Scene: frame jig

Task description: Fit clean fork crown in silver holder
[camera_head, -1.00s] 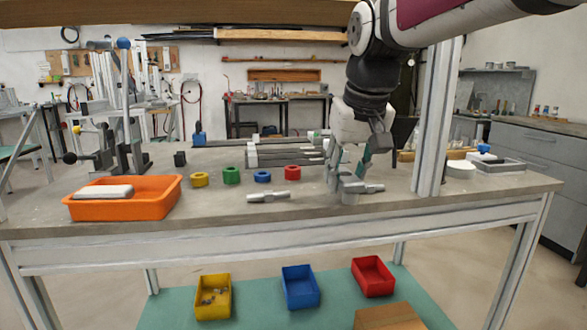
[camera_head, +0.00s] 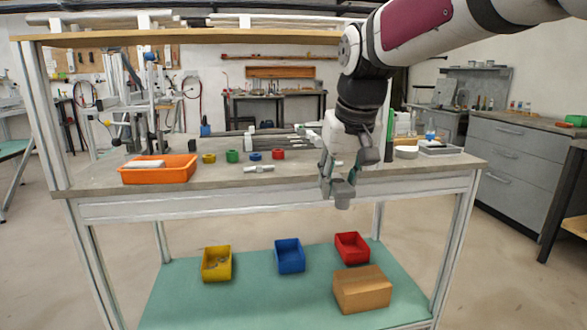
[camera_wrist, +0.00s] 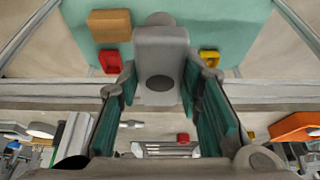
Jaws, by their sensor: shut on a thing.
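My gripper (camera_head: 338,178) is shut on a grey metal part, which appears to be the fork crown (camera_head: 343,194). It holds the part in front of the workbench's front edge. In the wrist view the fork crown (camera_wrist: 160,55) shows between the teal finger pads, with a dark oval on its face. Another small silver part (camera_head: 259,169) lies on the bench left of my gripper. A metal stand with upright posts (camera_head: 150,115) is at the back left of the bench; I cannot tell whether it is the silver holder.
The workbench (camera_head: 225,180) carries an orange bin (camera_head: 160,175) with a pale block in it and yellow, green, blue and red rings. A grey rack of bars (camera_head: 275,141) lies behind. Coloured bins and a cardboard box (camera_head: 362,290) are on the lower shelf. Floor at front right is clear.

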